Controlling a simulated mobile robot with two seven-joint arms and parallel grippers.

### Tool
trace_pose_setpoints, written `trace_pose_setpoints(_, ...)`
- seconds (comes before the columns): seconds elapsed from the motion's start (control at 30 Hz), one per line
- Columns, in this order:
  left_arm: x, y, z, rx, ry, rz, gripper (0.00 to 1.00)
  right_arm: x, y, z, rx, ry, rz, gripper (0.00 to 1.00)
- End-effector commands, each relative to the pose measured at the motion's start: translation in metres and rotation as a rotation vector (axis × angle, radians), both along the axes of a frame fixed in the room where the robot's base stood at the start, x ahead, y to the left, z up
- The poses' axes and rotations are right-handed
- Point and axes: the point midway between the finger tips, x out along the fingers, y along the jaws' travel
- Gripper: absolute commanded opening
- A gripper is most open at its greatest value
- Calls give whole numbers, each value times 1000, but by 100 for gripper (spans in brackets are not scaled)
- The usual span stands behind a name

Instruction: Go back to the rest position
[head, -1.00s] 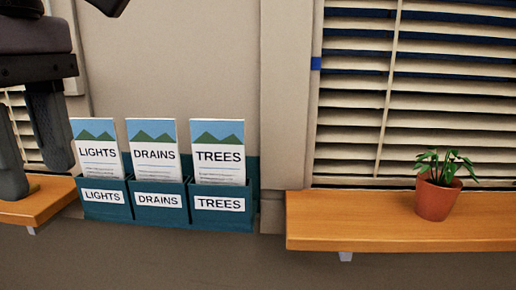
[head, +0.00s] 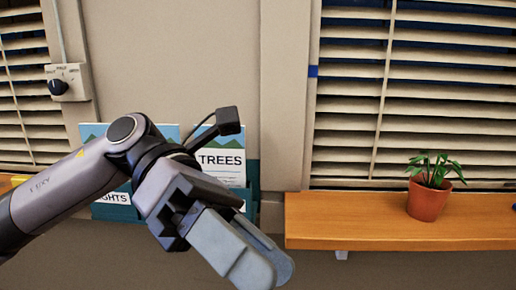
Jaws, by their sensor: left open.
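My left gripper (head: 262,264) is open and empty. Its arm comes in from the left and its fingers point down and to the right. It shows in front of the teal leaflet rack (head: 252,176) and hides much of it. The TREES leaflet (head: 222,163) stands in the right pocket and is partly covered by my gripper's camera mount. The middle leaflet and most of the left one are behind my arm. My right gripper is not in view.
A wooden shelf (head: 380,228) with a potted plant (head: 428,202) is at the right under a window blind (head: 450,110). A switch box with a dark knob (head: 68,82) is on the wall at the left.

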Motion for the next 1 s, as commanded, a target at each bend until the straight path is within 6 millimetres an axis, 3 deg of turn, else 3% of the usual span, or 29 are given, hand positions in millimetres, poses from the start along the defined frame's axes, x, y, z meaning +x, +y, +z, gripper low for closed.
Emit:
trace_pose_setpoints(0.27, 22, -21, 12, -277, 470, 156, 42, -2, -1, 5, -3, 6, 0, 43)
trace_pose_setpoints(0.43, 52, -19, 9, -417, 771, 284, 42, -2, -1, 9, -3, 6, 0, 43)
trace_pose_setpoints(0.57, 81, -9, -4, -510, 1008, 396, 42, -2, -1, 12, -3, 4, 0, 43)
trace_pose_setpoints(0.77, 125, 16, -48, -628, 1383, 588, 42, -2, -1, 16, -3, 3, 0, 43)
trace_pose_setpoints(1.0, 157, 60, -140, -731, 1837, 859, 42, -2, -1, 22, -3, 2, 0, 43)
